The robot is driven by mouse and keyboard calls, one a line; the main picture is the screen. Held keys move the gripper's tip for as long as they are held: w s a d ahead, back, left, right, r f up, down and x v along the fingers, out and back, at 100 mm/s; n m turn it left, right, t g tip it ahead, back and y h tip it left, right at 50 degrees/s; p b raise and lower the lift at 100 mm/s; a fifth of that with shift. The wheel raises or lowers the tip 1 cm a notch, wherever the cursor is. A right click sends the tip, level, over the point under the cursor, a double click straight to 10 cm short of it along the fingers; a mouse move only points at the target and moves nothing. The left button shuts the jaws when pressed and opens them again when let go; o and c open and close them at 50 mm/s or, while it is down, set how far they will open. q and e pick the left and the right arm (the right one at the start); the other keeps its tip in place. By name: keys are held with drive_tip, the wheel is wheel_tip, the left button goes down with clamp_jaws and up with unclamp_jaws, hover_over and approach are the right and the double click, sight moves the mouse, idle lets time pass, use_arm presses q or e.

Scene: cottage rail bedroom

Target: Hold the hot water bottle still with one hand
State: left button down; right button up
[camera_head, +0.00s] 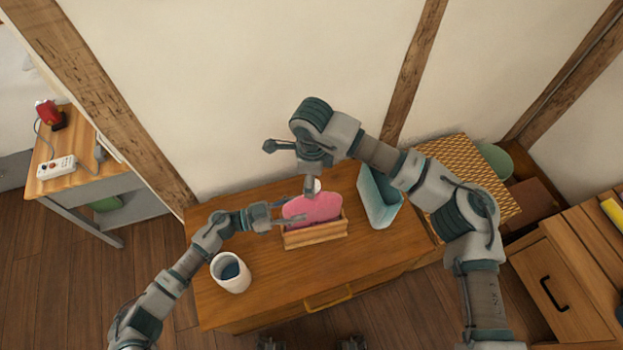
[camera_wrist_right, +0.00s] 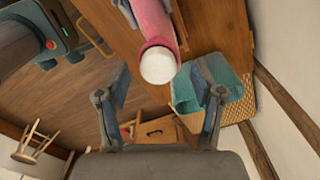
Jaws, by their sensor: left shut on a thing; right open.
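The pink hot water bottle (camera_head: 313,208) stands in a low wooden holder (camera_head: 318,234) on the wooden dresser. Its round white cap (camera_wrist_right: 158,66) faces the camera in the right wrist view, with the pink body (camera_wrist_right: 152,22) behind it. My left gripper (camera_head: 286,214) is shut on the bottle's left side in the head view. My right gripper (camera_head: 289,166) is open and empty above the bottle. In the right wrist view its fingers (camera_wrist_right: 163,88) are spread on either side of the cap, apart from it. The bottle's lower part is hidden by the holder.
A teal bin (camera_head: 371,197) stands close to the right of the holder. A white cup (camera_head: 233,286) with a dark blue inside stands at the dresser's left front. A woven box (camera_head: 461,158) is farther right. The dresser's front middle (camera_head: 290,272) is clear.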

use_arm(q)
drive_tip(key=shift+r, duration=0.15)
use_arm(e)
wheel_tip(320, 180, up, 11)
drive_tip(key=shift+f, duration=0.2)
use_arm(q)
drive_tip(key=shift+c, duration=2.2)
unclamp_jaws()
drive_tip(key=shift+a, duration=0.15)
drive_tip(key=v, duration=1.1)
drive_tip(key=shift+a, duration=0.4)
drive_tip(key=shift+s, duration=0.1)
